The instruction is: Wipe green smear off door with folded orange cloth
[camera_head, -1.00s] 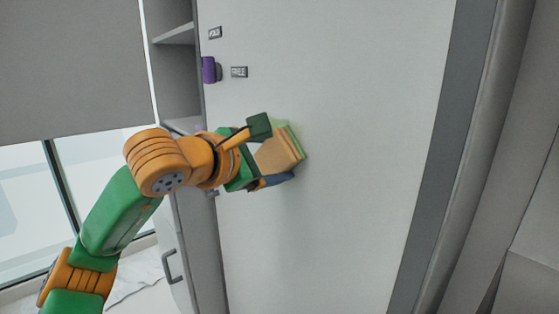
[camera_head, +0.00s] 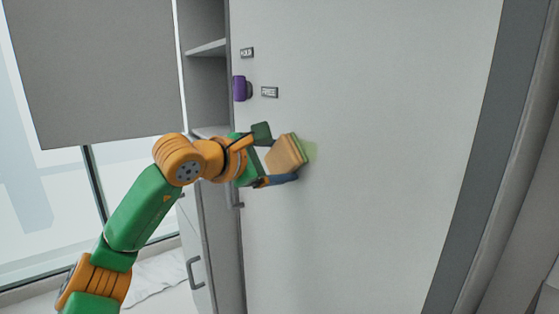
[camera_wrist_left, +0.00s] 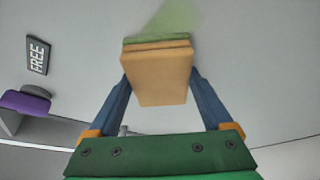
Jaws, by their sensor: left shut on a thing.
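The folded orange cloth (camera_head: 285,155) is a pale orange block with a green layer on its far side. My left gripper (camera_head: 279,160) is shut on it and holds it at the door; I cannot tell whether it touches the surface. In the left wrist view, the cloth (camera_wrist_left: 157,75) sits between the two blue fingers (camera_wrist_left: 160,95). The pale green smear (camera_head: 311,150) shows on the grey door (camera_head: 390,140) just right of the cloth. In the wrist view the smear (camera_wrist_left: 175,18) spreads beyond the cloth's top edge; part may be hidden. My right gripper is not in view.
A purple knob (camera_head: 240,88) stands out from the door's left edge, near small signs (camera_head: 269,92); one reads FREE in the wrist view (camera_wrist_left: 37,55). Open shelves (camera_head: 207,48) and a cabinet handle (camera_head: 194,272) lie left. The door's right side is clear.

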